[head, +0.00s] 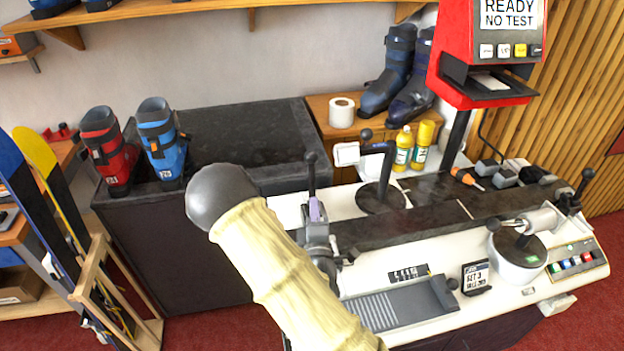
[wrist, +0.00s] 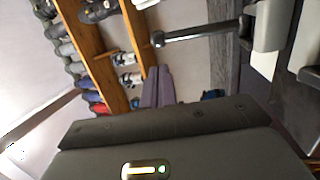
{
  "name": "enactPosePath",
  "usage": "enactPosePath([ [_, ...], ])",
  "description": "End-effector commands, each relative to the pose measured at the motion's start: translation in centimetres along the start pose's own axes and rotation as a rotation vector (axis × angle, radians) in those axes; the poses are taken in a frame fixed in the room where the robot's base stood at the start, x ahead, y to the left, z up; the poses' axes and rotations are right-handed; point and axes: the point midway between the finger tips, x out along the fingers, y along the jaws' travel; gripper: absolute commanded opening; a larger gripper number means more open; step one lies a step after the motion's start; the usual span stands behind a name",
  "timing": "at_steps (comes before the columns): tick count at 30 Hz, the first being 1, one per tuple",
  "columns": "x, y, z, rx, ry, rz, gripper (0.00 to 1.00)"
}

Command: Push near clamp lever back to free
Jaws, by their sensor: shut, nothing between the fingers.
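The clamp lever (head: 311,172) beside my gripper is a dark rod with a round black knob, standing about upright on a grey clamp (head: 318,232) at the bench's left end. In the wrist view a lever (wrist: 195,35) lies sideways, its knob toward the left, just beyond my fingertips. My gripper (wrist: 158,70) is shut and empty, its purple-grey fingers together. In the head view the purple fingertips (head: 317,210) show close by the lever's lower part; I cannot tell whether they touch. My cream-sleeved arm hides the rest of the gripper and part of the clamp.
Another lever (head: 387,147) stands at the back of the white bench (head: 400,265), and a clamp (head: 525,225) at the right. Yellow bottles (head: 403,150), a small sign (head: 476,276) and a red tester (head: 483,50) stand around. A dark-topped counter (head: 240,135) lies left.

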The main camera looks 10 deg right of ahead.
Motion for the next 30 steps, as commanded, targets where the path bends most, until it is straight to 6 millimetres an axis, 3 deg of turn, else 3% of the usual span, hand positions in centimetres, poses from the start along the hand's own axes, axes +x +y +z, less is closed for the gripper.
enactPosePath([
  [17, 2.6, -0.3, 0.0, 0.002, 0.000, 0.003, 0.00],
  [30, 9.7, 0.3, 0.0, -0.001, 0.001, 0.002, 0.00],
])
